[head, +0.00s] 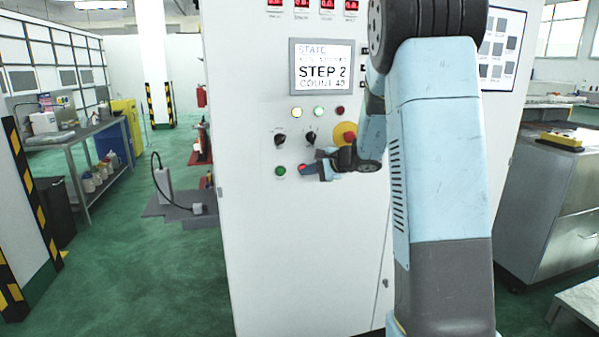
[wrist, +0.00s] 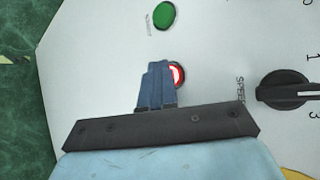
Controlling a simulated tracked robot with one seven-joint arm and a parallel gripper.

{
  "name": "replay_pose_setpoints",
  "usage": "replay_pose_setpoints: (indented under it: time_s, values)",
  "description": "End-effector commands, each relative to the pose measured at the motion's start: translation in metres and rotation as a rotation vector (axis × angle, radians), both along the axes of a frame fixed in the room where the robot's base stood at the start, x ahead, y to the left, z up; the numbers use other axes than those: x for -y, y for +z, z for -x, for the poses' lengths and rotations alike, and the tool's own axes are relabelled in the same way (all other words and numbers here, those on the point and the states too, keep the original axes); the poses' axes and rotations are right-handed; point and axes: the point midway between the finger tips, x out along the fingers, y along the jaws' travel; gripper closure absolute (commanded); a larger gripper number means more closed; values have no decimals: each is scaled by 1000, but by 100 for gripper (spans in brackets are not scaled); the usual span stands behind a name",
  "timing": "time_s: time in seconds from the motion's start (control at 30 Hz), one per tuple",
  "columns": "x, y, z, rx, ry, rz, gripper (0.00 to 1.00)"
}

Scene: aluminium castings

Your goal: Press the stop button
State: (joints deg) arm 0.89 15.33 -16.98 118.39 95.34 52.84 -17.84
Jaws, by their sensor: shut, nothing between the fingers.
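The red stop button (head: 302,166) is on the white cabinet front, just right of a green button (head: 280,171). In the wrist view the red button (wrist: 179,74) shows a red and white face, partly hidden by my fingers. My gripper (head: 305,171) is shut and empty, with its blue fingertips over the red button's edge in the head view. In the wrist view my gripper (wrist: 158,66) reaches up to the button's left side. I cannot tell whether the tips touch it.
Two black knobs (head: 280,140) and a red mushroom button on a yellow plate (head: 344,134) sit above. One knob (wrist: 288,89) is right of my fingers in the wrist view. The screen (head: 322,67) reads STEP 2. A steel cabinet (head: 545,215) stands right.

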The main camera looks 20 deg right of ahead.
Motion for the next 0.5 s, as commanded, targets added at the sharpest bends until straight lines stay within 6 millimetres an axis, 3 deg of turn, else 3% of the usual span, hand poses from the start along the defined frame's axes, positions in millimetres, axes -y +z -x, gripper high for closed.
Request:
replay_pose_setpoints:
  time_s: [0.5]
  values:
    - [0,0,14,0,0,0,100]
